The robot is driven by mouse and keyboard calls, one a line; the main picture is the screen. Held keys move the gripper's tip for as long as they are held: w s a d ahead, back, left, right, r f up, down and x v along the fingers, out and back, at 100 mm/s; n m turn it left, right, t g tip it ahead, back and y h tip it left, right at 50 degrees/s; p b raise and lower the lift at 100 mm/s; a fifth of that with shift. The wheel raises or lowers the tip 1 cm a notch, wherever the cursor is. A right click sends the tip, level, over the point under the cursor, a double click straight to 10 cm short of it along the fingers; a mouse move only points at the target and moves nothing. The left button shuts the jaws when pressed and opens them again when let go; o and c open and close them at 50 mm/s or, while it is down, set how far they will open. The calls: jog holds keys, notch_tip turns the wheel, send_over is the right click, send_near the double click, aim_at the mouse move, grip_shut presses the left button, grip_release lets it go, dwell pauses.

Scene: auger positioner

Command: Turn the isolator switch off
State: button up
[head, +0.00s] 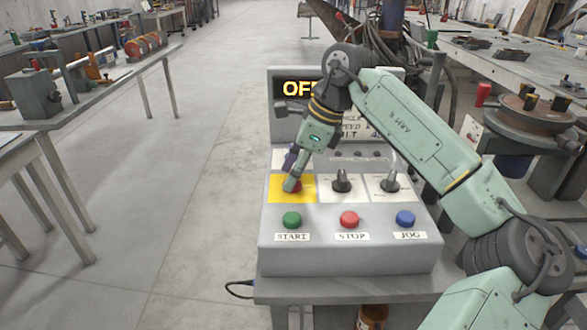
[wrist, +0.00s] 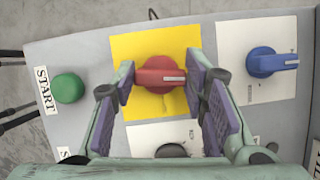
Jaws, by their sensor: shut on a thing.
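The isolator switch is a red knob (wrist: 158,77) on a yellow plate (wrist: 125,50) in the wrist view. A white mark on the knob points right in that view, towards a blue knob. My gripper (wrist: 161,80) has its two fingers on either side of the red knob and is shut on it. In the head view my gripper (head: 291,184) reaches down onto the yellow plate (head: 276,183), and it mostly hides the red knob.
The grey console (head: 345,259) has green (head: 292,219), red (head: 349,219) and blue (head: 405,218) push buttons along its front. Black knobs (head: 341,181) (head: 390,183) stand right of the yellow plate. The blue knob (wrist: 273,61) is close behind the red one. The floor left is clear.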

jog(key=shift+n+g, duration=0.3)
jog(key=shift+n, duration=0.4)
jog(key=o, duration=1.2)
jog(key=shift+c, duration=0.2)
jog(key=shift+r, duration=0.1)
jog(key=v, duration=1.2)
